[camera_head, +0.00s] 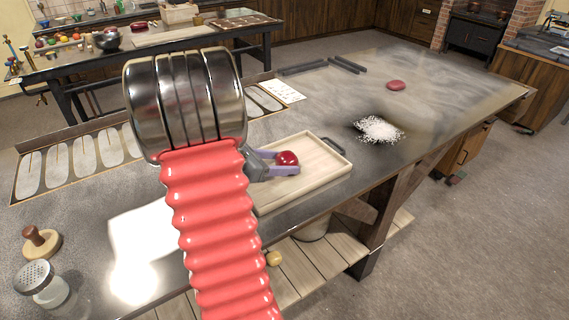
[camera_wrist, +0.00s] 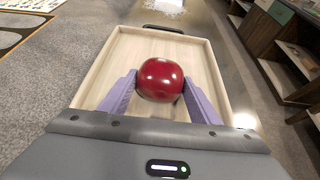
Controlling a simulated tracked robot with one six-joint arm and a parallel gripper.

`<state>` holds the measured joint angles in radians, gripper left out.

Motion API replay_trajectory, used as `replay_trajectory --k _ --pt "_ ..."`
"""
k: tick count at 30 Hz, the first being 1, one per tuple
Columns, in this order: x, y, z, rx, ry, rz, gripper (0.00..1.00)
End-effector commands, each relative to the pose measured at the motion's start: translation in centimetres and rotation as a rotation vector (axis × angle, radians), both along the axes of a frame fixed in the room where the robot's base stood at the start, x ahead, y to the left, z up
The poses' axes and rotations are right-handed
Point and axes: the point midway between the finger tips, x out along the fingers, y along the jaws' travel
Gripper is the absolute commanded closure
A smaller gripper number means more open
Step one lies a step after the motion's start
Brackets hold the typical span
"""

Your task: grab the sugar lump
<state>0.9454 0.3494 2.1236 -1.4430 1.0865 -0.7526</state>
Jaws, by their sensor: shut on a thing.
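A glossy red round lump (camera_head: 287,158), seemingly the sugar lump, sits between the two purple fingers of my gripper (camera_head: 293,162). In the wrist view the red lump (camera_wrist: 160,79) fills the space between the fingers, one on each side, and my gripper (camera_wrist: 160,93) is shut on it. The lump is over the pale wooden tray (camera_head: 318,180), inside its outline; I cannot tell whether it touches the tray floor. The tray (camera_wrist: 120,48) surrounds it in the wrist view. My arm hides the tray's near left part.
A flat red piece (camera_head: 397,85) and a white granular heap (camera_head: 380,129) lie farther along the table. Dark bars (camera_head: 345,64) lie at the back edge. A shaker jar (camera_head: 41,284) and a wooden-handled stamp (camera_head: 41,242) stand at the left front.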

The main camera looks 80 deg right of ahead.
Motion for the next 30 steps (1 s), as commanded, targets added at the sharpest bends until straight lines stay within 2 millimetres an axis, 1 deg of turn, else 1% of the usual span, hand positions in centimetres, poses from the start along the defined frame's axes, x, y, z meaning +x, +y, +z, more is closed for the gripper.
replay_trajectory --k 4,7,15,19,24,30 --pt "0.0 -0.1 1.1 -0.003 -0.002 -0.001 0.71" --pt "0.0 -0.1 2.4 -0.005 -0.003 0.000 0.71" --pt "0.0 -0.1 7.2 -0.006 -0.004 -0.001 0.71" --pt "0.0 0.0 8.9 -0.004 -0.003 0.000 0.71" --pt "0.0 0.0 9.9 -0.002 0.000 0.000 0.71" --pt "0.0 0.0 10.0 -0.001 0.000 0.000 0.71"
